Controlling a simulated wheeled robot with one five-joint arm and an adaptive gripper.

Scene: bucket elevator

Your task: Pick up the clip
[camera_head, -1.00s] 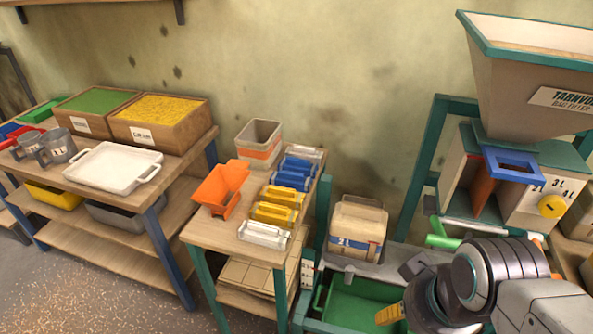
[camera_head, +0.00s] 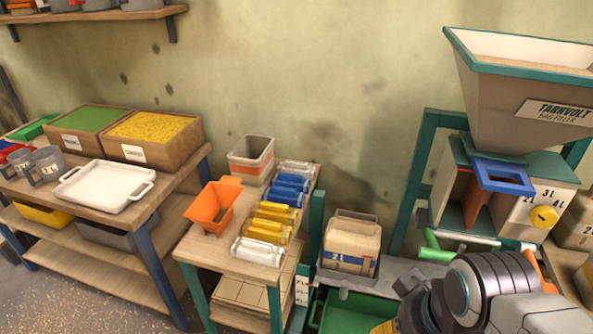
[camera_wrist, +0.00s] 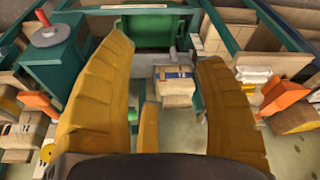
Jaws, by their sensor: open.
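Several clips lie in a row on the small wooden table in the head view: a clear-white clip (camera_head: 257,251) at the front, yellow clips (camera_head: 270,221) behind it, blue clips (camera_head: 289,188), and another pale clip (camera_head: 298,168) at the back. My gripper (camera_wrist: 168,60) is open and empty in the wrist view, its yellow fingers spread. In the head view, it is mostly cut off at the bottom edge, to the right of the table and apart from the clips.
An orange scoop (camera_head: 211,207) and a grey bin (camera_head: 251,158) share the clip table. A filled bag (camera_head: 351,243) stands to its right, above a green tray (camera_head: 335,316). The bag filler hopper (camera_head: 515,95) rises at right. A white tray (camera_head: 104,186) lies on the left bench.

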